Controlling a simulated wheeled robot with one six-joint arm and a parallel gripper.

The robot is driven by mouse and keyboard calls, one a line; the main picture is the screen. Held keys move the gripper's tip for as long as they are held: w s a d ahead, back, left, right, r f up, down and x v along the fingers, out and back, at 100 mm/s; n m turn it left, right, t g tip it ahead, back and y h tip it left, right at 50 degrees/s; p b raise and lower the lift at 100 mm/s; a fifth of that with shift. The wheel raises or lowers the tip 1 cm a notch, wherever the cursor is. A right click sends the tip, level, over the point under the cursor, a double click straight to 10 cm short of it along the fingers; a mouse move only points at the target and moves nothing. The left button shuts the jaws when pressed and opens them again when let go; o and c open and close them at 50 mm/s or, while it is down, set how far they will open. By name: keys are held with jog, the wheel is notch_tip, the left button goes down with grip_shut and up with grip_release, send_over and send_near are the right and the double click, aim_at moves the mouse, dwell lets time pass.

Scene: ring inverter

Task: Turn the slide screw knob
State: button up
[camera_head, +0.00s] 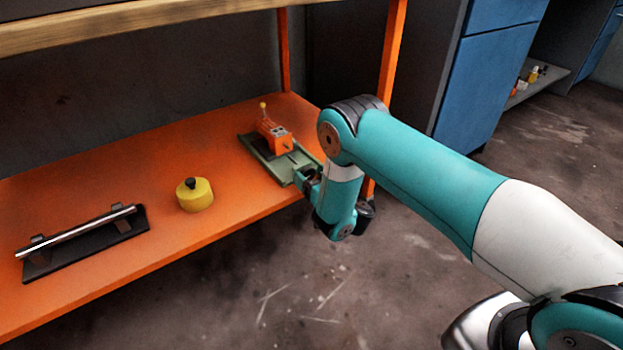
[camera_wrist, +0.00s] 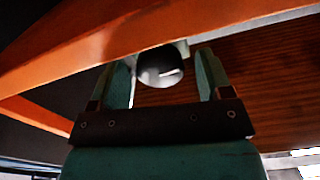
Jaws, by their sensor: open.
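The green slide base (camera_head: 262,157) lies on the orange shelf near its right end, with an orange block (camera_head: 277,138) mounted on it. My gripper (camera_head: 308,179) is at the near end of this slide, by the shelf's front edge. In the wrist view, a dark round shiny knob (camera_wrist: 160,70), apparently the slide screw knob, sits between the two fingers of my open gripper (camera_wrist: 165,62). Gaps show on both sides, so the fingers look apart from it. In the head view the knob is hidden behind my arm.
The orange shelf (camera_head: 110,190) carries a yellow round object (camera_head: 195,197) with a black top and a metal rod (camera_head: 80,232) on a black stand. An orange upright post (camera_head: 391,55) stands behind my arm. The shelf edge (camera_wrist: 90,72) crosses close above my fingers in the wrist view.

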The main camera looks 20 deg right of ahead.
jog(key=c, duration=0.9)
jog(key=shift+n+p, duration=0.55)
jog(key=shift+n, duration=1.75)
jog(key=o, duration=0.9)
